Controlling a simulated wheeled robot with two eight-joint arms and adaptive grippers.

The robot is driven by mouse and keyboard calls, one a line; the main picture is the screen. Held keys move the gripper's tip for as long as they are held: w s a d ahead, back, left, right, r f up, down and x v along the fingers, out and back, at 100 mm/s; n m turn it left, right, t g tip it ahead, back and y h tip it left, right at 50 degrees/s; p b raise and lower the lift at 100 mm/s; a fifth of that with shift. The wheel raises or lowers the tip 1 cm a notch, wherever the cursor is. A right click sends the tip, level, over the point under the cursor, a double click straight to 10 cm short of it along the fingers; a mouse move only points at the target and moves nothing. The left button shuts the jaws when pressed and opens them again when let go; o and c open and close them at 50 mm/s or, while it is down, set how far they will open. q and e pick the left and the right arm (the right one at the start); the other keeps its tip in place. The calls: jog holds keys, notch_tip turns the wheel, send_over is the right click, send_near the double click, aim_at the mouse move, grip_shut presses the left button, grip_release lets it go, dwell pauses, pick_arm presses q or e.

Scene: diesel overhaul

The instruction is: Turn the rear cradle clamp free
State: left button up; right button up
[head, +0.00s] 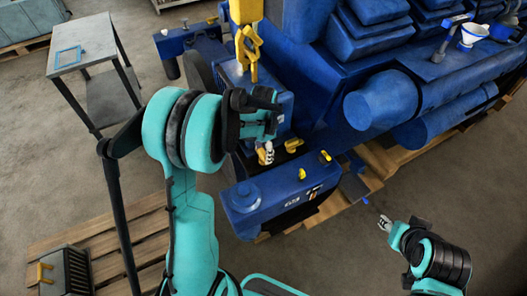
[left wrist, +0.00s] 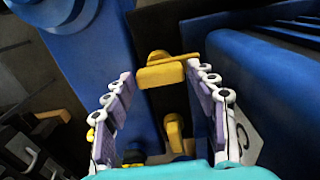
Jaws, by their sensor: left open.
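In the left wrist view a yellow clamp piece (left wrist: 160,75) with a flat bar on top stands between and just beyond the fingertips of my open left gripper (left wrist: 159,74). No firm grip on it shows. A second yellow piece (left wrist: 174,132) lies lower, between the fingers. In the head view my left gripper (head: 266,152) reaches down beside the blue engine, and a yellow piece (head: 293,144) shows just right of its fingertips. I cannot tell for sure which is the rear cradle clamp. My right gripper (head: 385,223) hangs apart at lower right; its opening is too small to judge.
The blue engine (head: 390,100) fills the upper right. A blue box (head: 262,205) with small yellow knobs (head: 302,174) stands in front. A yellow hook (head: 247,45) hangs above my left gripper. A small table (head: 95,45) and a pallet (head: 105,240) are at left.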

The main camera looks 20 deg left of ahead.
pick_arm(q)
jog(key=shift+f, duration=0.1)
jog(key=c, duration=0.9)
jog(key=shift+n, duration=0.3)
jog(key=n+b, duration=0.1)
jog(key=n, duration=0.2)
jog(key=shift+n+b, duration=0.3)
jog(key=shift+b, duration=0.05)
jog(key=n+b, duration=0.1)
jog(key=n, duration=0.3)
jog(key=shift+n, duration=0.3)
jog(key=n+b, duration=0.1)
jog(key=n, duration=0.3)
jog(key=shift+n, duration=0.3)
jog(key=n, duration=0.4)
jog(key=shift+b, duration=0.35)
jog(key=shift+n, duration=0.3)
